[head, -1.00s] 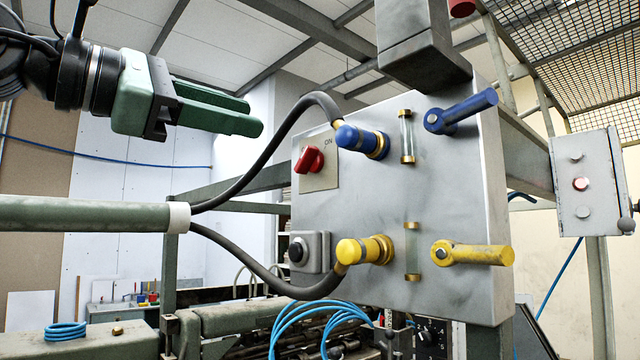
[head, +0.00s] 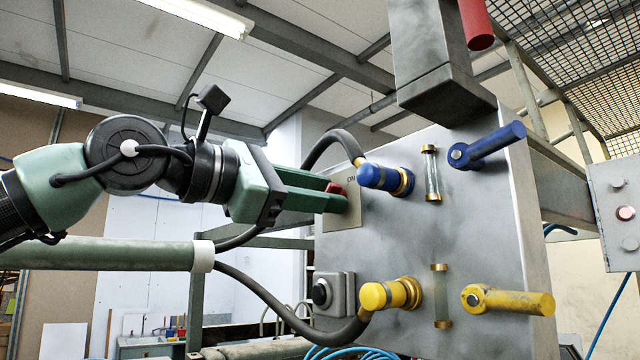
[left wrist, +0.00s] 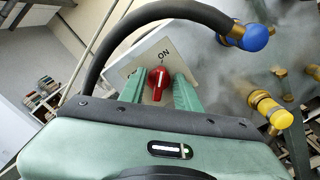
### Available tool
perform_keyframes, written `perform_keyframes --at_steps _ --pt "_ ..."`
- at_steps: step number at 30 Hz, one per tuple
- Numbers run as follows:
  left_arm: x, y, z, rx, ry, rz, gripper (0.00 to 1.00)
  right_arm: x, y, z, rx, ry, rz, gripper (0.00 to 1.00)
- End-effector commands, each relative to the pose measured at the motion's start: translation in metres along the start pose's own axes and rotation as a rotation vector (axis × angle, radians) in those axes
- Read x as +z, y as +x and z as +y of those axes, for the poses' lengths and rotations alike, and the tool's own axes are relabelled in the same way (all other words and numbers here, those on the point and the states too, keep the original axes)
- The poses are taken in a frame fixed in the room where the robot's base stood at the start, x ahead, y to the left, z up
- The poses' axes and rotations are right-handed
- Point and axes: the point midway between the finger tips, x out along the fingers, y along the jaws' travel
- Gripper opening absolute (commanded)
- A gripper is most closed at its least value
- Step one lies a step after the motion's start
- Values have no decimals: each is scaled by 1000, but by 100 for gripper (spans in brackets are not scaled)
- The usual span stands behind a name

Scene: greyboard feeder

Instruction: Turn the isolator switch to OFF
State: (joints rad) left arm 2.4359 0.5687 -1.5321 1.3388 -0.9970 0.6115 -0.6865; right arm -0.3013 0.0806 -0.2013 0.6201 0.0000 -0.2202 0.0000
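The isolator switch is a red knob (left wrist: 158,80) on a pale plate (left wrist: 180,62) marked ON, on the grey panel. In the left wrist view its white-marked handle points roughly toward the ON lettering. My left gripper (head: 343,196) reaches in from the left, its green fingertips near the plate. In the left wrist view its fingers are apart, one on each side of the knob, and I see no clear grip. In the head view the fingers hide most of the red knob (head: 334,188). My right gripper is in neither view.
A black hose (head: 330,138) arches just behind my left gripper to a blue connector (head: 384,178). A yellow connector (head: 389,294), blue lever (head: 486,146) and yellow lever (head: 507,301) stick out of the panel.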

Motion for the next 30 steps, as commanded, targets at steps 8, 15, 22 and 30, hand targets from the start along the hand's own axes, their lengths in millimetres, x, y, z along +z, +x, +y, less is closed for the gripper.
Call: perform_keyframes --at_steps 8,15,22,30 --pt "0 0 0 1 0 -1 19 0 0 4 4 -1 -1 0" --pt "0 0 0 1 0 -1 0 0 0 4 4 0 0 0" --pt "-1 0 0 2 -31 -1 0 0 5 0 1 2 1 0" --pt "-2 1 0 2 -186 -2 0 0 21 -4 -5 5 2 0"
